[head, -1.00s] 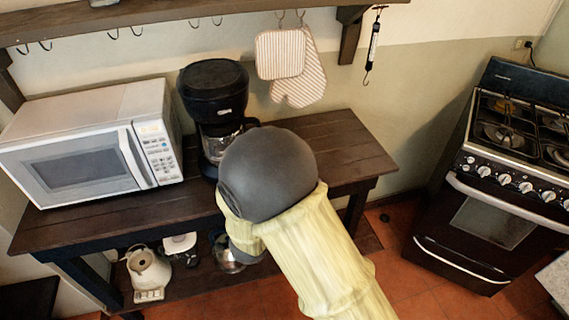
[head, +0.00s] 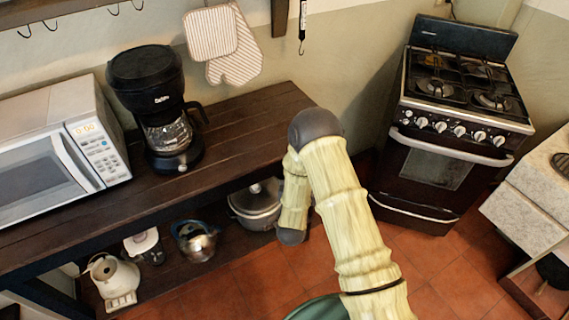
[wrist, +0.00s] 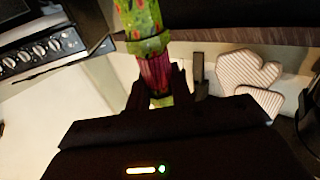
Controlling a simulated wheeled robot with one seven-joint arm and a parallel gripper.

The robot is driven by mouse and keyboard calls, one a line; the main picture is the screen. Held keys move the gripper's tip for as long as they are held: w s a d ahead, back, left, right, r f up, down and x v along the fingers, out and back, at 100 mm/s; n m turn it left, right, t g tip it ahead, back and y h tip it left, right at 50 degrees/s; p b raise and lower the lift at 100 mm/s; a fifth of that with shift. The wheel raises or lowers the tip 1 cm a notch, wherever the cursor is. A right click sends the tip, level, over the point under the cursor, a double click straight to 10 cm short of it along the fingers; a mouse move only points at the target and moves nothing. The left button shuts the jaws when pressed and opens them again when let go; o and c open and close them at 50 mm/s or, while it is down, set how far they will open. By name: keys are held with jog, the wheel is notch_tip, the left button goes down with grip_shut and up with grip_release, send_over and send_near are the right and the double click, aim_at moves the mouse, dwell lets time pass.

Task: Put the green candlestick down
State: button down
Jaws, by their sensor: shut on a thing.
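The green candlestick (wrist: 143,18) shows at the top centre of the wrist view. It is green with red and pink specks, with a magenta section lower down, and its top is cut off by the picture edge. My gripper (wrist: 160,84) is shut on it around the magenta section. The candlestick is held off any surface that I can see around it. In the head view neither the gripper nor the candlestick can be made out; my yellow arm is in front.
The dark wooden table (head: 235,125) bears a microwave (head: 55,150) and a coffee maker (head: 155,105); its right part is clear. Mitts (head: 222,45) hang above. A stove (head: 450,120) stands at right.

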jog(key=s+d+f+n+y, duration=0.2)
jog(key=s+d+f+y, duration=0.25)
jog(key=d+f, duration=1)
jog(key=s+d+r+h, duration=0.2)
jog(key=s+d, duration=0.2)
jog(key=d, duration=0.1)
jog(key=shift+s+r, duration=0.15)
jog(key=shift+s, duration=0.1)
